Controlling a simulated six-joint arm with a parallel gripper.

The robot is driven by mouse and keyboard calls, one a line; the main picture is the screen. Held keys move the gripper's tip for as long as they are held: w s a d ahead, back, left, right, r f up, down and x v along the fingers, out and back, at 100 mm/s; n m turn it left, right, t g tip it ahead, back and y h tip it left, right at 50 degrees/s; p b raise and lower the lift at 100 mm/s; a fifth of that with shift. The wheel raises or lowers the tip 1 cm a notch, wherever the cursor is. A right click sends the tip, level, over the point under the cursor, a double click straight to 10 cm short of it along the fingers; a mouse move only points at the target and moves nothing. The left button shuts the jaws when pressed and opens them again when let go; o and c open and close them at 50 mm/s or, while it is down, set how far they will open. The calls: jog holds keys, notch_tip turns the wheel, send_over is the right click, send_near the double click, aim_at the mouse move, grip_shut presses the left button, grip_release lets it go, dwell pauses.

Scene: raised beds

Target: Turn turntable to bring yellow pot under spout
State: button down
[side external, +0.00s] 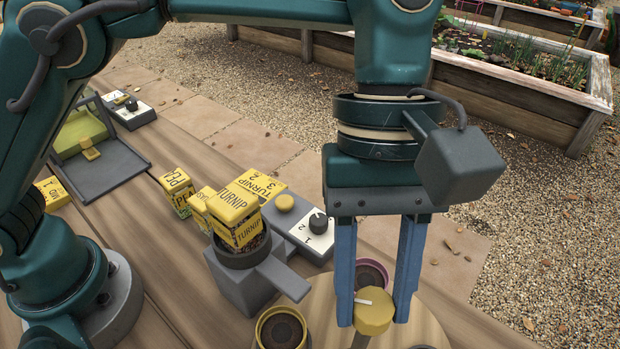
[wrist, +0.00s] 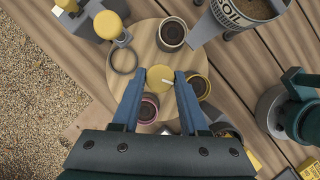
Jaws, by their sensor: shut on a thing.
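The round wooden turntable (wrist: 145,45) carries several pots around a yellow knob (wrist: 160,75) with a white pointer mark. My gripper (side external: 375,312) points down, its blue fingers closed on the knob's two sides. The yellow pot (wrist: 201,84), filled with dark soil, is right of the knob in the wrist view; in the side view it is at the bottom (side external: 282,330), left of my gripper. A pink pot (side external: 373,276) stands behind the fingers.
A grey ring (wrist: 123,60) shows at the turntable's left. A soil container (wrist: 238,14) stands at the upper right, beside a yellow-topped device (wrist: 108,26) across the turntable.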

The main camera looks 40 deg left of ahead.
jog(key=shift+m+y, duration=0.5)
jog(key=shift+m, duration=0.8)
jog(key=shift+m+g, duration=0.3)
jog(key=shift+m, duration=0.2)
jog(key=shift+f, duration=0.1)
jog(key=shift+c, duration=2.2)
grip_release()
